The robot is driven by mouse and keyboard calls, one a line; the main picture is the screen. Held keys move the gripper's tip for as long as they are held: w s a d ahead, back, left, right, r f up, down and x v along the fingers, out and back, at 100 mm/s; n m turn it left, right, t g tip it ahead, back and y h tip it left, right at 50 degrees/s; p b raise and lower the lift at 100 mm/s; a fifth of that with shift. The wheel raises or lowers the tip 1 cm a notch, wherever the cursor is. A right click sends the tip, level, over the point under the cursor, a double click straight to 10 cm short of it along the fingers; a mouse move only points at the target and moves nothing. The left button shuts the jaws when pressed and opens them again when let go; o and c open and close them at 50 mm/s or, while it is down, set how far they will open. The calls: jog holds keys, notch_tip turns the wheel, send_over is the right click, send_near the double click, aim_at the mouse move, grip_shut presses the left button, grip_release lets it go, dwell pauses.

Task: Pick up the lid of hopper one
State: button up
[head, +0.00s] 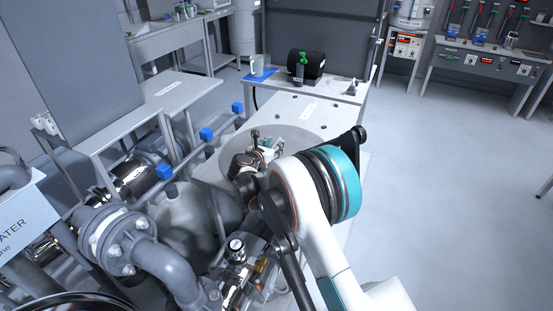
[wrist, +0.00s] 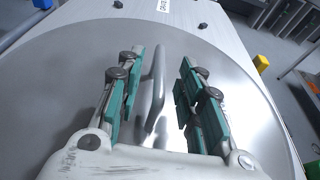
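The lid is a large round grey metal disc (head: 288,131) set in the bench top, and it fills most of the wrist view (wrist: 60,75). A bent metal bar handle (wrist: 157,85) stands up from it. My gripper (wrist: 163,62) has its green-padded fingers apart, one on each side of the handle. Gaps show between both fingers and the handle, so they do not appear to touch it. In the head view my gripper (head: 268,147) is over the lid, and my wrist and arm hide the handle and much of the disc.
Grey pipes and a flange (head: 112,240) crowd the left side, with a rail bearing blue blocks (head: 206,134). The floor at right is clear.

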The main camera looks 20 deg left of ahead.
jog(key=shift+w, duration=0.15)
grip_shut()
dwell(0.4)
